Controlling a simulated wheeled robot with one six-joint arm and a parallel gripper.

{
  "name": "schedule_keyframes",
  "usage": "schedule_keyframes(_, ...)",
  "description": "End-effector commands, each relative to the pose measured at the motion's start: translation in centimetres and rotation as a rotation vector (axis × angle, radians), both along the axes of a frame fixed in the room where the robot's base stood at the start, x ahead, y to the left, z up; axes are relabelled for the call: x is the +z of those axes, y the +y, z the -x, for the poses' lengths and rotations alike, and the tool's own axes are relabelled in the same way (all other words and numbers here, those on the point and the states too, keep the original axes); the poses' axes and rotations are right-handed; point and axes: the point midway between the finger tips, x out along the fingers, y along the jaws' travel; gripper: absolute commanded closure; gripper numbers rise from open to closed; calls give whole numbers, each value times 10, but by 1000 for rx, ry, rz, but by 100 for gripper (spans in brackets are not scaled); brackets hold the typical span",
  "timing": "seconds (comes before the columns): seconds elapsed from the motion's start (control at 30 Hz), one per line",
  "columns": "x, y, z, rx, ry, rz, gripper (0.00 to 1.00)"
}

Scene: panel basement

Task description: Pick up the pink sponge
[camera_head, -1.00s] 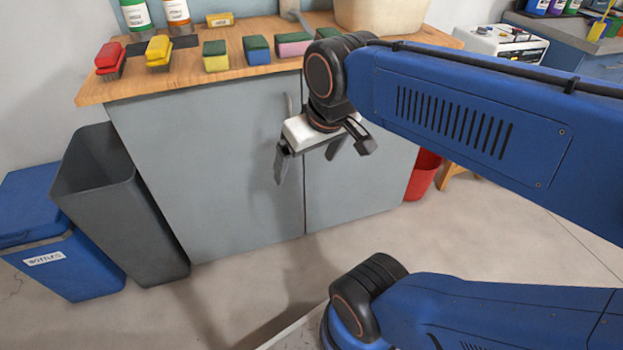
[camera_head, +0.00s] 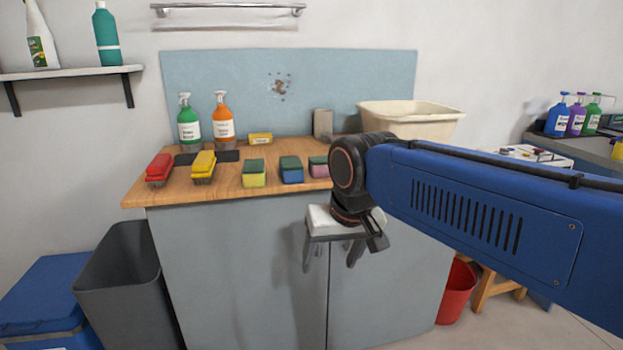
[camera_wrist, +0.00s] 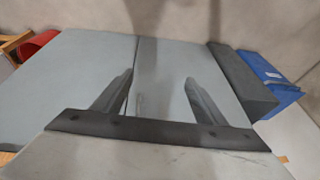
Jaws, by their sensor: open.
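The pink sponge (camera_head: 319,167) lies on the wooden counter top (camera_head: 221,185), right of the blue sponge. It has a dark green top layer, and my arm hides its right part in the head view. My gripper (camera_head: 335,262) hangs in front of the grey cabinet doors, below the counter edge and below the sponge, apart from it. Its fingers point down, open and empty. In the wrist view the two fingers of my gripper (camera_wrist: 158,92) are spread, with only cabinet front and floor behind them. The sponge is not in the wrist view.
A blue sponge (camera_head: 291,170), a yellow sponge (camera_head: 254,174), a yellow brush (camera_head: 204,166) and a red brush (camera_head: 159,169) lie along the counter front. Spray bottles (camera_head: 222,118) stand behind. A cream basin (camera_head: 410,119) is at the back right. A grey bin (camera_head: 124,290) stands left.

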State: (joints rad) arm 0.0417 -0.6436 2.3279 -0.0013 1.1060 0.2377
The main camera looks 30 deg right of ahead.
Motion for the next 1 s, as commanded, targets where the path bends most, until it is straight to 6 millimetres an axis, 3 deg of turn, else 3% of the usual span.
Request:
schedule_keyframes(0.03,19,-4,-15,-63,14,-19,34)
schedule_keyframes(0.2,75,-18,-56,-287,62,-83,34)
schedule_keyframes(0.5,159,-50,-127,-687,137,-175,34)
schedule_keyframes(0.8,224,-91,-192,-1094,204,-244,34)
schedule_keyframes(1.0,254,-121,-228,-1352,238,-273,34)
